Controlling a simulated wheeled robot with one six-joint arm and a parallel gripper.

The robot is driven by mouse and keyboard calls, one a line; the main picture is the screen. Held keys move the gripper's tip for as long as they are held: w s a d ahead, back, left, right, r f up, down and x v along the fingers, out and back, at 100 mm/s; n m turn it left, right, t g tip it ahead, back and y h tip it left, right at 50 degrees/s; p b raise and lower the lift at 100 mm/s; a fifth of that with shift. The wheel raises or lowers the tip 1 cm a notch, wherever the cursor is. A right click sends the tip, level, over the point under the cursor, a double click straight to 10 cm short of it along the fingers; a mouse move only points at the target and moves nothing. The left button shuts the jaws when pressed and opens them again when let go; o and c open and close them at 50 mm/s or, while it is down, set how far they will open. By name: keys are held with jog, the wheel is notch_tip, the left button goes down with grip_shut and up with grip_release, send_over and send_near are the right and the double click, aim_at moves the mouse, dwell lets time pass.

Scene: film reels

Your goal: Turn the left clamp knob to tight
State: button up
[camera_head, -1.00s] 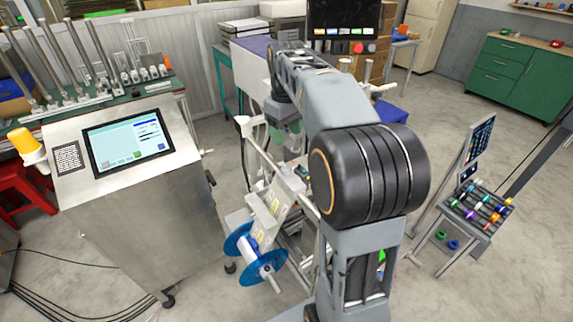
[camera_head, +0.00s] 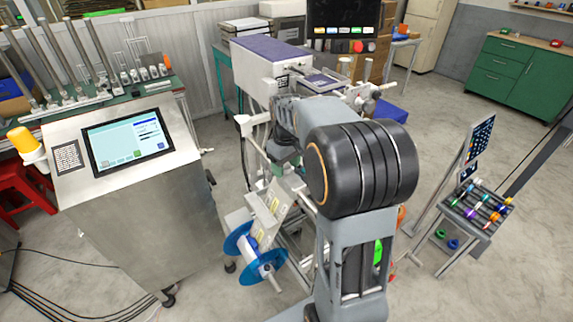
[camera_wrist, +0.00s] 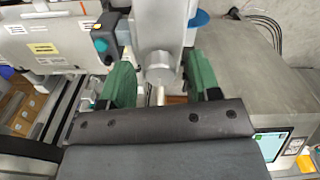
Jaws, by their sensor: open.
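In the wrist view my gripper (camera_wrist: 158,88) has its two green fingers apart. A grey metal cylinder with a round end (camera_wrist: 160,68) shows between and beyond them; I cannot tell whether anything touches.
The white machine with a purple top (camera_head: 262,58) stands behind my arm. A blue-flanged reel (camera_head: 240,248) is mounted at its front. A steel console with a screen (camera_head: 128,142) stands on the left. A rack of coloured rolls (camera_head: 478,212) stands right, with open floor around it.

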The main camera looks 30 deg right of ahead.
jog(key=c, duration=0.9)
